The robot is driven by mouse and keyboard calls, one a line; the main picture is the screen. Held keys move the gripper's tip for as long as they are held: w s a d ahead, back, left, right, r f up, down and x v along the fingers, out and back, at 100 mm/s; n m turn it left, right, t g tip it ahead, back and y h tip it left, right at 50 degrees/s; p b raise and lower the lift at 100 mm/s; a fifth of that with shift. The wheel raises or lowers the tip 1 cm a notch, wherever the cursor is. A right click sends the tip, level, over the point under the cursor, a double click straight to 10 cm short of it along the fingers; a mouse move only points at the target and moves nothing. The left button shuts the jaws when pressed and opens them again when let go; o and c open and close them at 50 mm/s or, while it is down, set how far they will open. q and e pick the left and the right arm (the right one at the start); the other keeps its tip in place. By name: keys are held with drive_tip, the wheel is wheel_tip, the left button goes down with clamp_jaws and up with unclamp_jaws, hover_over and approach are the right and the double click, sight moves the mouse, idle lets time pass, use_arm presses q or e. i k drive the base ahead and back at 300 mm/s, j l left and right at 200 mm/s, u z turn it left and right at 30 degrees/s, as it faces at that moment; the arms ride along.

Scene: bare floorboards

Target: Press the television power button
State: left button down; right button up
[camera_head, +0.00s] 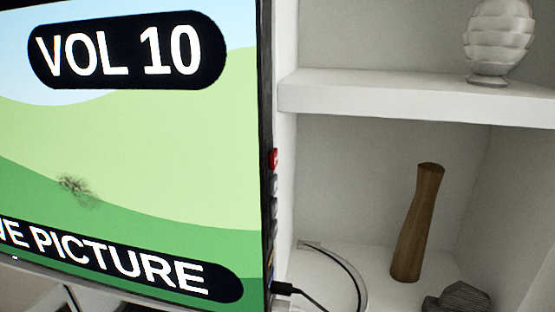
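A television (150,140) fills the left of the head view. Its screen is lit and shows green hills, the words "VOL 10" and a cropped line ending "PICTURE". Its thin dark side edge faces right. A red button (273,158) sits on that edge, with several grey buttons (273,185) below it. Which one is the power button is not labelled that I can read. Neither of my grippers is in view.
A white shelf unit (420,95) stands right of the television. It holds a pale ribbed vase (497,40), a tall brown wooden vase (418,222) and a dark stone-like object (457,298). A black cable (305,297) plugs into the television's lower side edge.

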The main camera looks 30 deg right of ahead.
sight(273, 155)
drive_tip(key=k, duration=0.95)
drive_tip(key=z, duration=1.95)
